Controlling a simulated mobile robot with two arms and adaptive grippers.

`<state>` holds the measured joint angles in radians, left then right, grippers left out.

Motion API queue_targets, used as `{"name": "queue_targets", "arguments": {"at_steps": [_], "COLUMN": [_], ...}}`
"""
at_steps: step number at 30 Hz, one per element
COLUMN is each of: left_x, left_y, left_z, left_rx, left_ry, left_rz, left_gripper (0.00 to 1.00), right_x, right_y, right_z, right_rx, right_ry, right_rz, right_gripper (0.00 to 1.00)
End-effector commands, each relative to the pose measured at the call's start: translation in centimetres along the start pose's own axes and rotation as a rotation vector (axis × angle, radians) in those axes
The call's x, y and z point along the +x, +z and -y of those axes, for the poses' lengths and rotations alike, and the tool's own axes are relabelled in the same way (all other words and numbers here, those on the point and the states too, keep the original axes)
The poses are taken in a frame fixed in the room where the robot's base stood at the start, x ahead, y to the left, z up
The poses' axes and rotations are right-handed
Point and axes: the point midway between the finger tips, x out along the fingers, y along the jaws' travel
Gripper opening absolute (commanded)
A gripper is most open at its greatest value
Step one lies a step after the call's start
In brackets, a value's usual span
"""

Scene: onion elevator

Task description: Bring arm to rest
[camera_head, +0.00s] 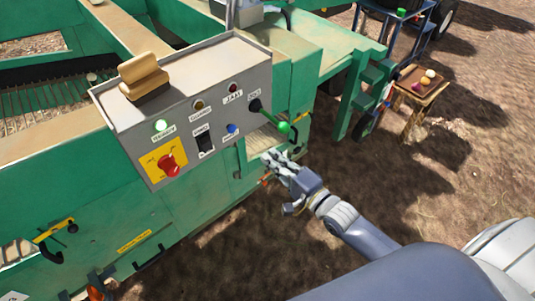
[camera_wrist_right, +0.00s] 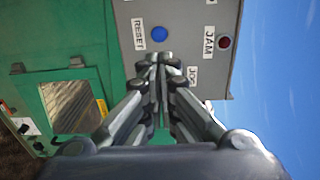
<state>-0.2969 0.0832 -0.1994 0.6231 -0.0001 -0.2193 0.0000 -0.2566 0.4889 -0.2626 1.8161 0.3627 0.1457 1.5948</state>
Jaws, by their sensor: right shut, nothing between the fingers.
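My right arm comes in from the lower right in the head view. My right gripper (camera_head: 270,158) is shut and empty, just in front of the green machine and below the right end of the grey control panel (camera_head: 220,75). In the right wrist view its fingertips (camera_wrist_right: 160,60) are together, with the panel behind them. The blue RESET button (camera_wrist_right: 159,34) and the dark red JAM lamp (camera_wrist_right: 225,42) show past the fingers. The green-knobbed JOG lever (camera_head: 283,127) sticks out at the panel's right end, above the gripper. My left gripper is not in view.
The panel also holds a red knob on a yellow plate (camera_head: 165,160) and a lit green lamp (camera_head: 160,125). A brush (camera_head: 143,75) lies on top. A small wooden stool (camera_head: 418,88) with onions stands at the right. The dirt ground (camera_head: 440,165) beside my arm is clear.

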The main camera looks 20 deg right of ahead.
Motion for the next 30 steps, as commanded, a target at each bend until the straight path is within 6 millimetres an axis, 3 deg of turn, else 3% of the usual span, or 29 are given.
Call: {"name": "queue_targets", "arguments": {"at_steps": [15,19,23,26,30], "left_x": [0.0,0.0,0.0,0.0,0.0], "left_y": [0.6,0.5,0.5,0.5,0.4], "left_z": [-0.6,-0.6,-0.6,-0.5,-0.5], "left_rx": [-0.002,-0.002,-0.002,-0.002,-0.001], "left_ry": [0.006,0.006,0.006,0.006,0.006], "left_rz": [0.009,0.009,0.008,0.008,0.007], "left_gripper": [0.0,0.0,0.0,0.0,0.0], "right_x": [-0.1,-0.2,-1.3,-3.5,-8.1], "right_y": [0.0,-0.4,-1.7,-2.6,-2.7], "right_z": [-0.1,-1.8,-8.1,-15.1,-24.8], "right_rx": [0.0,-0.036,-0.172,-0.332,-0.551], "right_ry": [0.001,0.037,0.167,0.325,0.561], "right_rz": [0.0,-0.014,-0.047,-0.054,0.001], "right_gripper": [0.0,0.0,0.0,0.0,0.0]}}
